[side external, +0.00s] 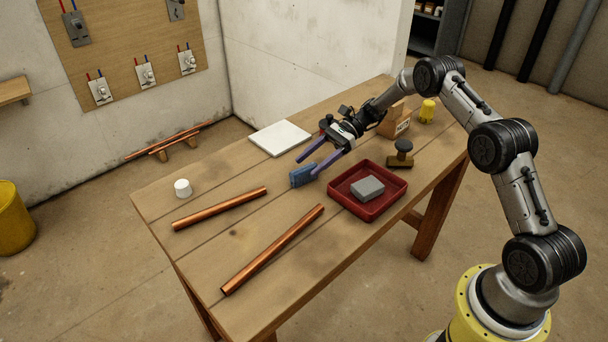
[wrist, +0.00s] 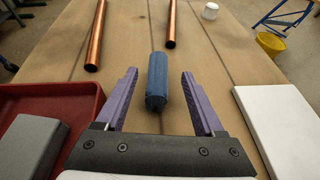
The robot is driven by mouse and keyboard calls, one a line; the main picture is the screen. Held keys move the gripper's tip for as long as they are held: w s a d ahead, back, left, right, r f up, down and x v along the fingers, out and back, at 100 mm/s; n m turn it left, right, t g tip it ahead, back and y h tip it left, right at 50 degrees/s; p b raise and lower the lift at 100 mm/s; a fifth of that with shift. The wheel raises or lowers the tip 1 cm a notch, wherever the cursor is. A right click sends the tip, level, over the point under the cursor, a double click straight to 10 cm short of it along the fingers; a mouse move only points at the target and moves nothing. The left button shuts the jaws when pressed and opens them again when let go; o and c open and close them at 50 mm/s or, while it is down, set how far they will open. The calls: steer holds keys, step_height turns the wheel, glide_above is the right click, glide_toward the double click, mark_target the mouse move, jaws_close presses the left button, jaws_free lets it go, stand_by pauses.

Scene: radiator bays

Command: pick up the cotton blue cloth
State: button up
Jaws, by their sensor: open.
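The blue cloth (side external: 303,175) is a small folded or rolled bundle on the wooden table, near the middle. In the wrist view the blue cloth (wrist: 157,82) lies lengthwise ahead, roughly centred between my fingers. My gripper (side external: 310,164) has two purple fingers, spread apart, with the cloth close to their tips. In the wrist view my gripper (wrist: 159,75) is open, with a gap between each finger and the cloth. The height of the fingers above the table is hard to tell.
A red tray (side external: 399,188) holding a grey block (side external: 367,188) stands beside my gripper. A white board (side external: 280,138) lies on the other side. Two copper pipes (side external: 219,208) (side external: 272,250) and a white cup (side external: 183,187) lie beyond the cloth. A dark-handled stamp-like tool (side external: 402,152) stands behind the tray.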

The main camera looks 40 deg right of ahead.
mark_target(291, 180)
steer(key=shift+x, duration=3.4)
steer(key=shift+s, duration=0.15)
steer(key=shift+c, duration=0.3)
jaws_close()
